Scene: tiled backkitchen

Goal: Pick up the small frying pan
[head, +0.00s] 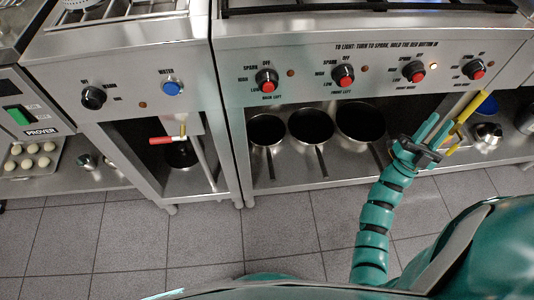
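Three dark-bottomed pans with steel rims and handles toward me stand in a row on the shelf under the stove. The left pan (267,131) looks smallest, the middle pan (311,126) and right pan (361,122) a little larger. I cannot tell for sure which is the small frying pan. My gripper (448,122) is to the right of all three, in front of the stove's right part, and touches none of them. The arm hides part of the shelf.
The stove front (350,65) with red-tipped knobs overhangs the shelf. A small steel pot (487,134) stands right of my gripper. A divider separates the pans from the left cabinet with a red-handled valve (168,140). The tiled floor (200,240) in front is clear.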

